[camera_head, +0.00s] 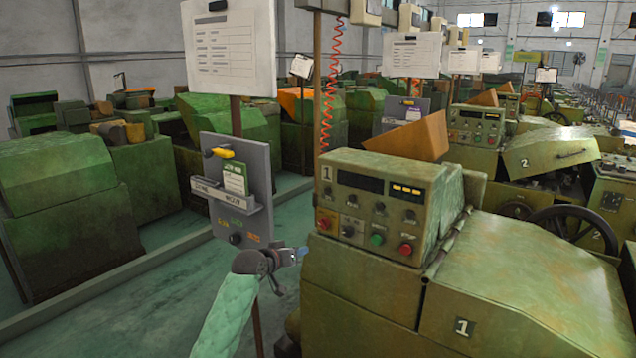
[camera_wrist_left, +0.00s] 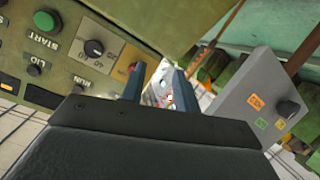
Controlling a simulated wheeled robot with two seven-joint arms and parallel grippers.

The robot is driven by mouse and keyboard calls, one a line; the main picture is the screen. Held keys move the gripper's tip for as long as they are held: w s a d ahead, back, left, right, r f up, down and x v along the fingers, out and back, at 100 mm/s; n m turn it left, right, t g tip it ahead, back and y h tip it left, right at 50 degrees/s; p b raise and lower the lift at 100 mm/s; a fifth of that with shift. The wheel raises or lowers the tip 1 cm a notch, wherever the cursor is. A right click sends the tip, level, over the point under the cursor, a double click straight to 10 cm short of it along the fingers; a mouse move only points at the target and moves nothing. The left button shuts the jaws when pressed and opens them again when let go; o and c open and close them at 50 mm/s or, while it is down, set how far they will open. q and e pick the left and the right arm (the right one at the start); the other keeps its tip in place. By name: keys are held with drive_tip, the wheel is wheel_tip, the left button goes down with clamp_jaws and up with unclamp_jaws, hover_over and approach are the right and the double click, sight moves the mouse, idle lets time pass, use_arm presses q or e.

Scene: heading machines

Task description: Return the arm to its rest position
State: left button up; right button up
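My left arm, in a pale green sleeve, comes up from the bottom of the head view. My left gripper (camera_head: 297,253) is in front of the machine 1 control panel (camera_head: 372,207), below and left of its buttons. In the left wrist view the two blue-grey fingers of my left gripper (camera_wrist_left: 157,84) are apart, with nothing between them. The panel shows at the upper left there, with a green START button (camera_wrist_left: 46,21) and a black knob (camera_wrist_left: 94,48). My right gripper is in neither view.
A grey board (camera_head: 234,185) on a post stands left of my gripper, with a yellow item, a green card and a black knob. Machine 1's sloped green cover (camera_head: 520,290) fills the lower right. Green machines (camera_head: 70,210) stand at the left. Open floor lies between.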

use_arm(q)
drive_tip(key=s+a+f+g+y, duration=0.3)
drive_tip(key=s+a+f+y, duration=0.15)
drive_tip(key=s+f, duration=0.9)
drive_tip(key=s+a+f+g+y, duration=0.25)
drive_tip(key=s+a+f, duration=0.25)
drive_tip(key=s+f, duration=0.9)
drive_tip(key=s+f+g, duration=0.2)
drive_tip(key=s+f, duration=1)
drive_tip(key=s, duration=0.4)
drive_tip(key=s+f+g, duration=0.3)
drive_tip(key=s+f, duration=0.9)
drive_tip(key=s, duration=0.4)
drive_tip(key=shift+s+f, duration=0.15)
drive_tip(key=shift+s, duration=0.15)
drive_tip(key=shift+d, duration=0.15)
